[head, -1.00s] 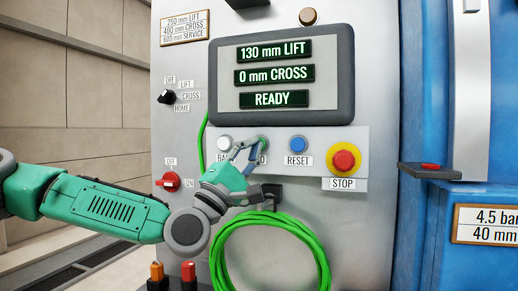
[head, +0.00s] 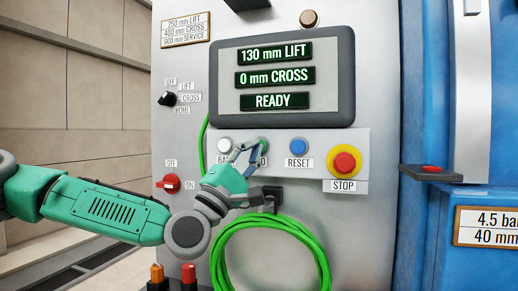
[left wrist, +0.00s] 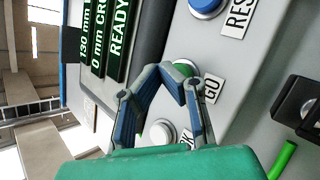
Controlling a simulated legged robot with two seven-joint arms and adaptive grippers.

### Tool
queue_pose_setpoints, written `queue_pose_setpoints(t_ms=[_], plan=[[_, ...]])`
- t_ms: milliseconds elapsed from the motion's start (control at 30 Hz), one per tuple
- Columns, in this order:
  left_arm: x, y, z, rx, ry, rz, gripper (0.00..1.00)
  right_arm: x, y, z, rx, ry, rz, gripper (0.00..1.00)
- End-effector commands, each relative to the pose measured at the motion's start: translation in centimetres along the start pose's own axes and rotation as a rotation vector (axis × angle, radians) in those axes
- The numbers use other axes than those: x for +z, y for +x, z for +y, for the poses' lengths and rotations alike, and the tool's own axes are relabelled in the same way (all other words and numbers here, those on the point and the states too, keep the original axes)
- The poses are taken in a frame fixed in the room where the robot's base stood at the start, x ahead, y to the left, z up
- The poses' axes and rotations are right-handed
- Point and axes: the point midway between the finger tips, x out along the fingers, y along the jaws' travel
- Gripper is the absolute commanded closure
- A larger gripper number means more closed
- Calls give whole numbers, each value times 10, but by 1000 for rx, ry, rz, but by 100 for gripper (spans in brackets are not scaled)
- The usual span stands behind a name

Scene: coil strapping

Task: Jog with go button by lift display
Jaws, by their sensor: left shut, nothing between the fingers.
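The display (head: 282,76) reads 130 mm LIFT, 0 mm CROSS and READY on three lit lines. The green go button (left wrist: 183,68) is partly covered by my left gripper (left wrist: 162,73), whose fingers are shut and empty. The fingertips are at the button's edge; I cannot tell whether they press it. In the head view, my left gripper (head: 252,147) is in front of the button row and hides part of the GO label. The black selector knob (head: 168,98) sits beside the OFF, LIFT, CROSS and HOME labels. My right gripper is not in view.
A white button (head: 225,145) is left of the fingers. A blue RESET button (head: 297,146) and a red STOP button (head: 344,161) are to the right. A red switch (head: 170,183) and a coiled green cable (head: 222,250) are lower on the panel.

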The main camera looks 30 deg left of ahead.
Motion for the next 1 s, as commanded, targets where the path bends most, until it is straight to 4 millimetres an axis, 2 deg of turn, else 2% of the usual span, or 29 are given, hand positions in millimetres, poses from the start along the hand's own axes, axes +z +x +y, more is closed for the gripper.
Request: queue_pose_setpoints(t_ms=[1000], plan=[[-3, 6, -2, 1, 0, 0, 100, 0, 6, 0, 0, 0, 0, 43]])
